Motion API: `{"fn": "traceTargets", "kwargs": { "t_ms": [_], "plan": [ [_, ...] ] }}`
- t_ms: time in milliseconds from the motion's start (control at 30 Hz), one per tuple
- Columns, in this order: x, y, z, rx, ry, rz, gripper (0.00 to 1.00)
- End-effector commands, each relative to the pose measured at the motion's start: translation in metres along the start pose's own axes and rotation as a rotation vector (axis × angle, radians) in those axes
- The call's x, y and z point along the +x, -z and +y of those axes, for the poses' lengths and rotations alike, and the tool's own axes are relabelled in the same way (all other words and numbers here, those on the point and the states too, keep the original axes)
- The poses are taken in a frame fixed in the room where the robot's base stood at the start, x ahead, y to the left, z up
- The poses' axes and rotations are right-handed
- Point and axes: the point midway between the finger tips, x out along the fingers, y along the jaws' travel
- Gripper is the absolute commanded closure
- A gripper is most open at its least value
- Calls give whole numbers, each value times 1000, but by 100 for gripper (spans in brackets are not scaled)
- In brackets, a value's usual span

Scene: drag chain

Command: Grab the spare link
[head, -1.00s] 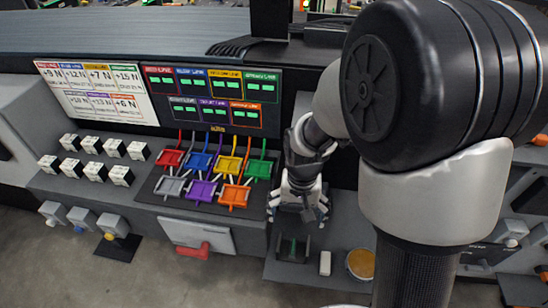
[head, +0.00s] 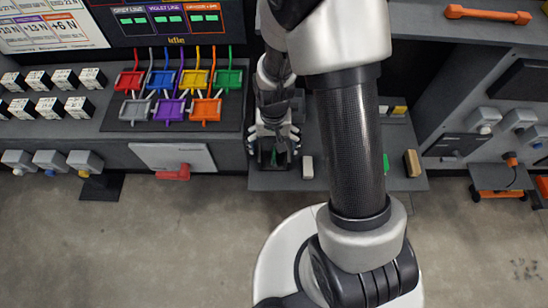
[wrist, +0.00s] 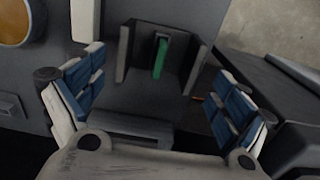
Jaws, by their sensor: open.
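A dark, U-shaped piece (wrist: 125,50) with upright side walls and a green strip (wrist: 160,58) lies ahead of my gripper (wrist: 156,88) in the wrist view. It looks like the spare link, but I cannot tell link from holder for certain. In the head view the green strip (head: 275,158) shows small at the front of the grey bench, just below my gripper (head: 273,143). My gripper is open, with its blue-padded fingers spread wide and nothing between the pads. The piece's lower parts are partly hidden in the head view.
A white block (head: 307,167) stands just right of the piece. A round tan disc (wrist: 14,22) lies in the wrist view's corner. Colored trays (head: 170,108) and white switch blocks (head: 60,107) stand to the left. My arm hides part of the bench's right side.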

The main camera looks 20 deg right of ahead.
Motion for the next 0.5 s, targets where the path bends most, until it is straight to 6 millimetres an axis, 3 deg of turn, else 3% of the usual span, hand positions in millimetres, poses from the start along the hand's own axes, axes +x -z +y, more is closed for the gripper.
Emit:
{"fn": "traceTargets", "kwargs": {
  "t_ms": [300,500],
  "plan": [
    [46,-2,2,0,0,-3,7],
    [47,-2,1,0,1,0,7]
  ]
}}
